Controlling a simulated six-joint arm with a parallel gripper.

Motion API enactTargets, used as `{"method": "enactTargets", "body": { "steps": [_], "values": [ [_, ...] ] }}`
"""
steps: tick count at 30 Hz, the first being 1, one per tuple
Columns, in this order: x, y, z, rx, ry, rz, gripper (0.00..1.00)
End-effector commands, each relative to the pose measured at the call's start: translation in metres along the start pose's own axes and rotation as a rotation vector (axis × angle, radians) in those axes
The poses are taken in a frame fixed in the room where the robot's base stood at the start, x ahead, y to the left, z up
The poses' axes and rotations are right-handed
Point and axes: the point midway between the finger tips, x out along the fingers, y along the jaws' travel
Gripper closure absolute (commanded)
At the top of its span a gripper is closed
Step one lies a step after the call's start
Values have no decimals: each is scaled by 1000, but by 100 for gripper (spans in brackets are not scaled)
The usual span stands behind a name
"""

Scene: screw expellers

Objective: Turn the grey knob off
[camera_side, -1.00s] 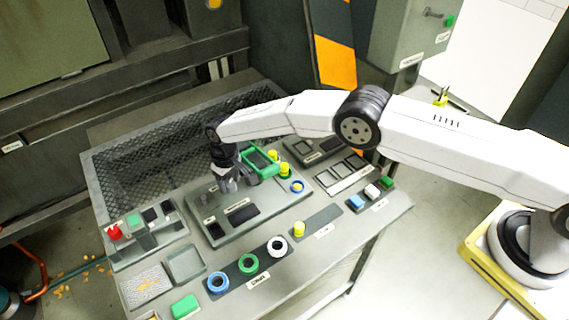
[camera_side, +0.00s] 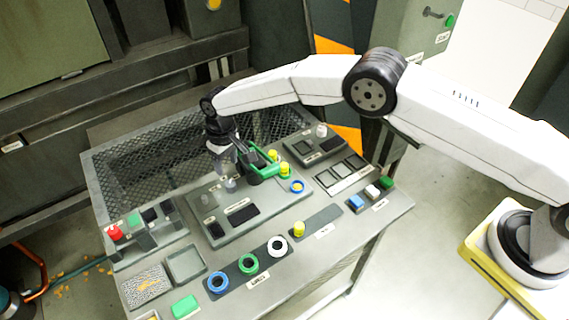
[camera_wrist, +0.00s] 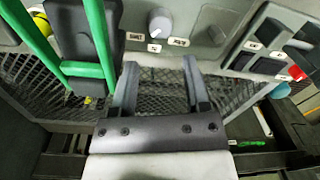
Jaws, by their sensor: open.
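The grey knob (camera_wrist: 160,22) is a round knob with a pale pointer mark, at the top middle of the wrist view, with small labels below it. In the side view a grey knob (camera_side: 230,185) shows on the raised centre panel, right under my gripper. My gripper (camera_wrist: 160,66) is open and empty, its two fingers pointing at the panel on either side of the knob's line. In the side view the gripper (camera_side: 224,168) hangs close above the knob, apart from it as far as I can tell. The fingertips are partly blurred there.
A green frame (camera_side: 268,164) with dark parts stands close right of my gripper. A smaller grey knob (camera_side: 206,200) is at left. A red button (camera_side: 115,234) is further left. Mesh (camera_side: 160,150) lies behind.

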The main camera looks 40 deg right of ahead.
Motion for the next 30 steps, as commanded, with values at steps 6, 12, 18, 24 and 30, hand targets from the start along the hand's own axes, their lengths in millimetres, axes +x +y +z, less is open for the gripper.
{"method": "enactTargets", "body": {
  "steps": [6,12,18,24,30],
  "values": [
    [-1,0,0,0,0,0,40],
    [-18,-1,-1,0,3,0,40],
    [-54,-2,0,12,1,0,40],
    [-51,-2,1,199,9,1,40],
    [-50,-2,3,355,14,1,40]
  ]
}}
